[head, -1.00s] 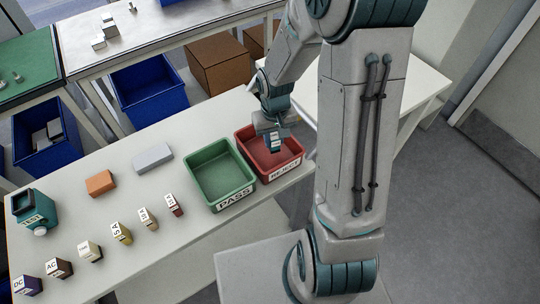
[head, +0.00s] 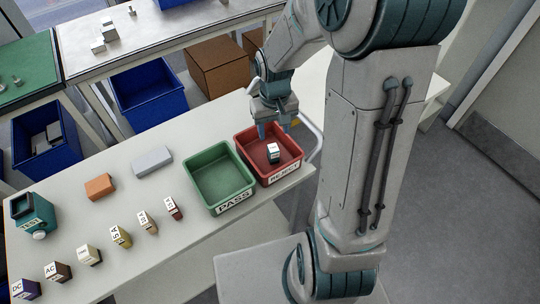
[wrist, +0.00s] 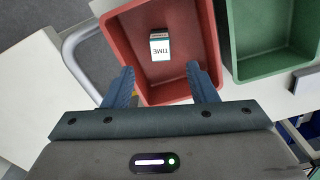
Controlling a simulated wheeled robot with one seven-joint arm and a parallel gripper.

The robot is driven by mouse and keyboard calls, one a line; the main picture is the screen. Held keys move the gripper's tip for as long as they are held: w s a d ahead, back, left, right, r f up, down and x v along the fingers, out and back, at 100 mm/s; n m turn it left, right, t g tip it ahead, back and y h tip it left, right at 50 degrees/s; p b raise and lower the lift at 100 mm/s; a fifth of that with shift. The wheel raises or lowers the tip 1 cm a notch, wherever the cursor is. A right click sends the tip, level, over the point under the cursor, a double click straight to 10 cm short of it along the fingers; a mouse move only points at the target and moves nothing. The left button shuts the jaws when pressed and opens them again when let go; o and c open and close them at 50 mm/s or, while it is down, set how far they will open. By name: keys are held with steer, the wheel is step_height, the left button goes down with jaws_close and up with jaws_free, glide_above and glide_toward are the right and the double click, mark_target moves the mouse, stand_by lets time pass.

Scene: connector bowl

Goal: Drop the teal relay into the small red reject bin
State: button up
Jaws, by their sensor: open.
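The teal relay (head: 273,153) lies inside the small red reject bin (head: 293,165), on its floor. In the wrist view the relay (wrist: 159,46) shows a white face marked "TIME" and a thin teal edge. It touches neither finger. My gripper (head: 274,130) is above the far part of the bin, open and empty. In the wrist view its two blue fingers (wrist: 162,88) are spread wide over the bin (wrist: 187,20), with the relay beyond their tips.
A green PASS bin (head: 222,180) stands directly left of the red bin. Several small labelled blocks line the table's front left. An orange block (head: 100,187), a grey block (head: 152,161) and a teal tester (head: 33,215) stand further left.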

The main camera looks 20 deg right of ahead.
step_height(320, 180, up, 8)
steer(key=shift+r, duration=0.25)
stand_by(0.4)
steer(key=s+r+t, duration=0.1)
steer(key=s+r, duration=0.1)
steer(key=s, duration=0.5)
steer(key=s+r+t, duration=0.2)
steer(key=s+r, duration=0.1)
steer(key=s, duration=0.4)
steer(key=shift+s+a+m, duration=0.15)
steer(key=shift+s+m, duration=0.1)
steer(key=shift+m, duration=0.05)
